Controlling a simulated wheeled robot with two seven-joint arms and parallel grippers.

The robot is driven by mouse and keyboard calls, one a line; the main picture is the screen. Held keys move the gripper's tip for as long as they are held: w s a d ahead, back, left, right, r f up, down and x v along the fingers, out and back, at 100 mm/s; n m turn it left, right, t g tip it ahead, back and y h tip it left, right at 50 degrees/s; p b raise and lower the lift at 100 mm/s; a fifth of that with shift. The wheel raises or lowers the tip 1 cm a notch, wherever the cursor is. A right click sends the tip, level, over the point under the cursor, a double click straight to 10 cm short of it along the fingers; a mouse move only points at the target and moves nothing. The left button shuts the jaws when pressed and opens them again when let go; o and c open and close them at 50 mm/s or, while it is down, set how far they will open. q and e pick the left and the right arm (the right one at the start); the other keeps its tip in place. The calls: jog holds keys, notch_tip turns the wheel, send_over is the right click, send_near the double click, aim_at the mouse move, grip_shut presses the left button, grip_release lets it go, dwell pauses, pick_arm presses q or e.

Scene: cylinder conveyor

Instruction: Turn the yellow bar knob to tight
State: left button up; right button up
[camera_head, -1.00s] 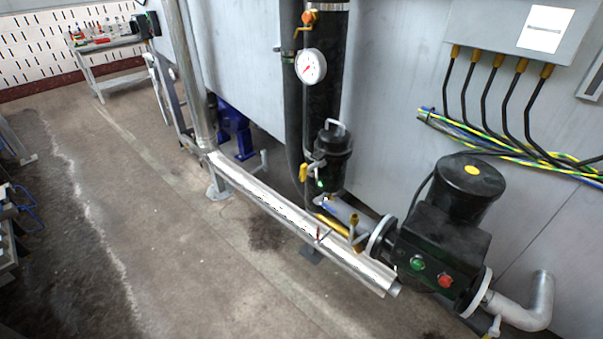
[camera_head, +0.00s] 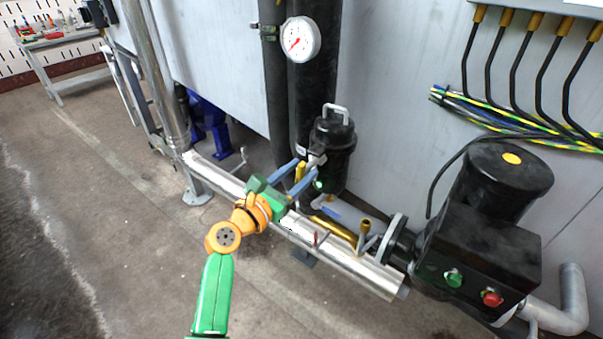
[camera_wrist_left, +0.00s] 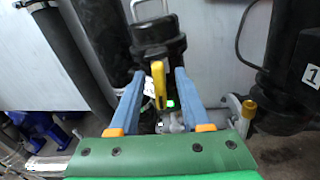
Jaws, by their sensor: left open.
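The yellow bar knob (camera_head: 300,171) is on the fitting beside the black canister, low on the machine. It also shows upright in the left wrist view (camera_wrist_left: 158,84). My left gripper (camera_head: 306,167) has its blue fingers open, reaching toward the canister. In the left wrist view my left gripper (camera_wrist_left: 159,74) has one finger on each side of the knob, with a gap on both sides. Whether the fingertips reach past the knob in depth I cannot tell. My right gripper is in neither view.
The black canister (camera_head: 334,145) with a grey handle stands right behind the knob. A silver pipe (camera_head: 335,262) runs below my left gripper. A black pump (camera_head: 480,250) with green and red buttons is at right. A pressure gauge (camera_head: 300,38) hangs above. The floor at left is clear.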

pick_arm(q)
jog(key=shift+w+d+f, duration=0.1)
jog(key=shift+w+d, duration=0.1)
jog(key=shift+w, duration=0.2)
jog(key=shift+s, duration=0.1)
grip_shut()
